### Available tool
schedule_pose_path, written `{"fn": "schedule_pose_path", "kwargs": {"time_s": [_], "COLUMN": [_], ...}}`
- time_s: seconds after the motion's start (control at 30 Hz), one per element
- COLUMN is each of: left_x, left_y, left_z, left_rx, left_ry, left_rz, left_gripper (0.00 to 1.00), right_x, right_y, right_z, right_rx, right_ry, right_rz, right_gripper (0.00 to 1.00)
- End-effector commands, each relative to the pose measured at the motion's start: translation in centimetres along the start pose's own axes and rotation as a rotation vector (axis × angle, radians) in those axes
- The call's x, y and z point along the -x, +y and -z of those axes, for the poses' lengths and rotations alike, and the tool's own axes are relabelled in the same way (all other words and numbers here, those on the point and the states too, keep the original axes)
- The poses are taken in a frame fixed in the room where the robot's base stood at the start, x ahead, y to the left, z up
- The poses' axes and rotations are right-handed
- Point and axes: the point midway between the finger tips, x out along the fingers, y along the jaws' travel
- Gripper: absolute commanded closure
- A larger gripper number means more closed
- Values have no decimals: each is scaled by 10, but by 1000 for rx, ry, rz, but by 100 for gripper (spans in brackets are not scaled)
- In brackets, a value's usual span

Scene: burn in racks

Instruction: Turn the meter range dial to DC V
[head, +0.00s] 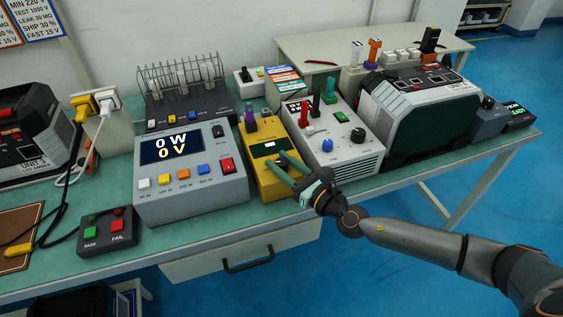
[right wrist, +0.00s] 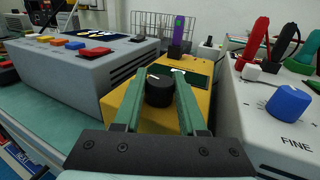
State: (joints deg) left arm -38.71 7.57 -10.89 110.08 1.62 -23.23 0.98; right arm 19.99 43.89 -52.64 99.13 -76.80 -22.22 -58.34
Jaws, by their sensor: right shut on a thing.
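The yellow meter (head: 266,184) stands on the bench between the grey load box and the white supply; it also shows in the right wrist view (right wrist: 195,102). Its black range dial (right wrist: 159,91) has a white pointer mark and sits below a dark display (right wrist: 183,78). My right gripper (right wrist: 159,98) is shut on the dial, with one green finger on each side. In the head view the right gripper (head: 282,170) covers the dial. The range markings are too small or hidden to read. My left gripper is not in view.
A grey box (head: 190,193) reading 0 W and 0 V stands close on the meter's left. A white supply (head: 352,152) with a blue knob stands close on its right. A purple plug (head: 251,125) stands at the meter's back. A pass/fail button box (head: 107,231) lies front left.

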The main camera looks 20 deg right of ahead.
Motion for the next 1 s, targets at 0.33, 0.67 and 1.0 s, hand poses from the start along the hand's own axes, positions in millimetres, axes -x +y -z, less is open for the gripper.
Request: {"fn": "schedule_pose_path", "kwargs": {"time_s": [0.33,0.67,1.0], "left_x": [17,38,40], "left_y": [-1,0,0], "left_z": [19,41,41], "left_rx": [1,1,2], "left_ry": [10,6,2], "left_rz": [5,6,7], "left_gripper": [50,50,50], "right_x": [0,0,0], "right_y": [1,2,1], "right_z": [-4,-2,1], "right_rx": [-6,-7,-4], "right_ry": [3,4,2], "right_rz": [105,377,660], "right_gripper": [100,100,100]}}
